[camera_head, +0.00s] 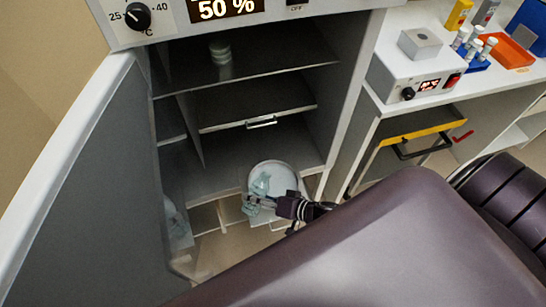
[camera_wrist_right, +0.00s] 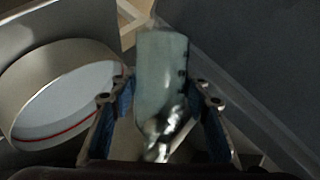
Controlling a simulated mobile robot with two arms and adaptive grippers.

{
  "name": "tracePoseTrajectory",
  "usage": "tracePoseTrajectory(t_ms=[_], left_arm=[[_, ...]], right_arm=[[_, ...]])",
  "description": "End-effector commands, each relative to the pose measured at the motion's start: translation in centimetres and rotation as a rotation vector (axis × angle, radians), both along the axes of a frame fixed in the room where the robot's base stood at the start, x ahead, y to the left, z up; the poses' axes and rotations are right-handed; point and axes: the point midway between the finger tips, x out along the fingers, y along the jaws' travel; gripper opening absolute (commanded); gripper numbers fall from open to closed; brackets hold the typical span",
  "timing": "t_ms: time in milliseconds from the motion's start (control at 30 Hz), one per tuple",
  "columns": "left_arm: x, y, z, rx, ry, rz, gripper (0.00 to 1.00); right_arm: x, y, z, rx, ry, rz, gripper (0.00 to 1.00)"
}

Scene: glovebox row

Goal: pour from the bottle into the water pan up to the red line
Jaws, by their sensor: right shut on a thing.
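The bottle (camera_head: 261,183) is pale green and translucent. My right gripper (camera_head: 264,201) is shut on it at the front of the open cabinet. In the right wrist view the bottle (camera_wrist_right: 161,65) stands between the two blue-padded fingers of the gripper (camera_wrist_right: 160,95). The water pan (camera_head: 287,174) is round and pale, on the cabinet's lower level just behind the bottle. In the right wrist view the pan (camera_wrist_right: 75,65) is at the left, with a red line inside its wall. The pan's water level and the bottle's exact tilt are unclear. My left gripper is not in view.
The cabinet door (camera_head: 85,190) stands open at the left. Shelves hang above the pan, with a small stacked item (camera_head: 221,52) on the top one. A side bench (camera_head: 395,108) at the right carries a heater block (camera_head: 418,80) and several tubes. My own dark body fills the lower right.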

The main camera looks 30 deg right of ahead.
Motion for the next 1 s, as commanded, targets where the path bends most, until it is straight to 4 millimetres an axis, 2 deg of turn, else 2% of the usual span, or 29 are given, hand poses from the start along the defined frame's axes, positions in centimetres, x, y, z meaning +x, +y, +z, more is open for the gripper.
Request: tracePoseTrajectory(t_ms=[1000], left_arm=[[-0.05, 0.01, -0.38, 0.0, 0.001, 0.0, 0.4]], right_arm=[[-0.09, 0.34, 0.06, 0.092, 0.051, 0.002, 0.06]])
